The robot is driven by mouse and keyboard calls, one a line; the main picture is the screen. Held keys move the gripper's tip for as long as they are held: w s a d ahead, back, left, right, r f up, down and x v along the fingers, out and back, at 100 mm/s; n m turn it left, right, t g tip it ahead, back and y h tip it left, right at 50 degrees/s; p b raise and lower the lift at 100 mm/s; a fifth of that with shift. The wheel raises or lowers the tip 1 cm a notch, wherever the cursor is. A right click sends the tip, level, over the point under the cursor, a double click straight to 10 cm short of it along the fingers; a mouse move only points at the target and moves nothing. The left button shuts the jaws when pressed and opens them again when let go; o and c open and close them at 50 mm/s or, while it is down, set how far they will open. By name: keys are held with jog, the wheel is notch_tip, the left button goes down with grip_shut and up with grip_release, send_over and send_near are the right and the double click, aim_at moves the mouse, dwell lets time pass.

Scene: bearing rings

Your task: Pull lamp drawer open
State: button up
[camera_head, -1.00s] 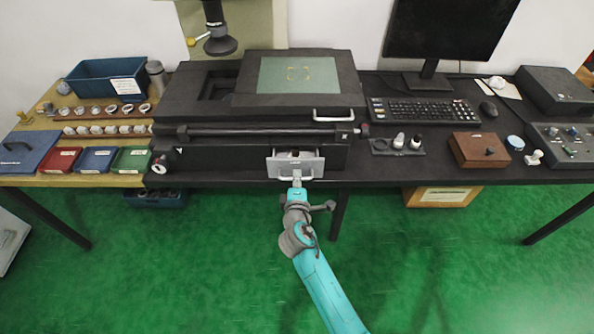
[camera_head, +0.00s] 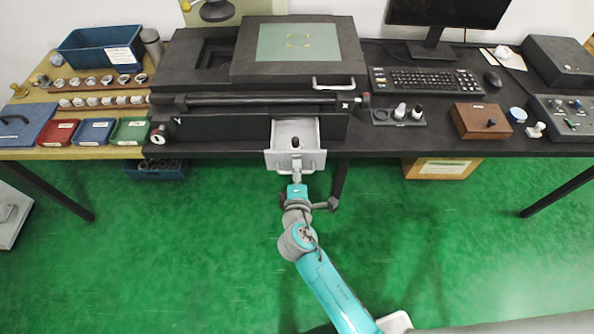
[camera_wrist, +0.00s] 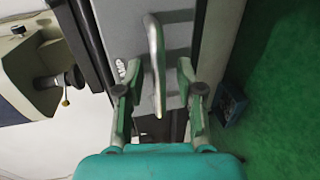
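The lamp drawer (camera_head: 281,133) is pulled out of the black machine, and its pale inside shows. A small dark-topped item (camera_head: 295,143) stands in it. The drawer front (camera_head: 275,161) carries a bar handle, which shows in the wrist view as a light grey bar (camera_wrist: 155,60). My gripper (camera_head: 297,171) is at the drawer front. In the wrist view my gripper (camera_wrist: 158,70) has its two fingers apart, one on each side of the handle, with gaps visible on both sides. Contact elsewhere along the handle cannot be told.
The black machine (camera_head: 220,127) stands on the dark table. A second handle (camera_head: 333,83) is above and to the right of the drawer. A table leg (camera_head: 340,182) stands right of my gripper. Green floor (camera_head: 200,250) is free in front.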

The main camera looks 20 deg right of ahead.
jog(key=v, duration=1.2)
dwell(0.6)
jog(key=s+d+f+m+g+y, duration=0.1)
jog(key=s+d+f+m+y, duration=0.15)
jog(key=s, duration=0.55)
jog(key=s+d+f+m+g+y, duration=0.1)
jog(key=s+d+f+y, duration=0.15)
jog(key=s, duration=0.55)
jog(key=s+d+r+m+t, duration=0.2)
jog(key=s+r+m, duration=0.9)
jog(key=s, duration=0.4)
jog(key=shift+r, duration=0.8)
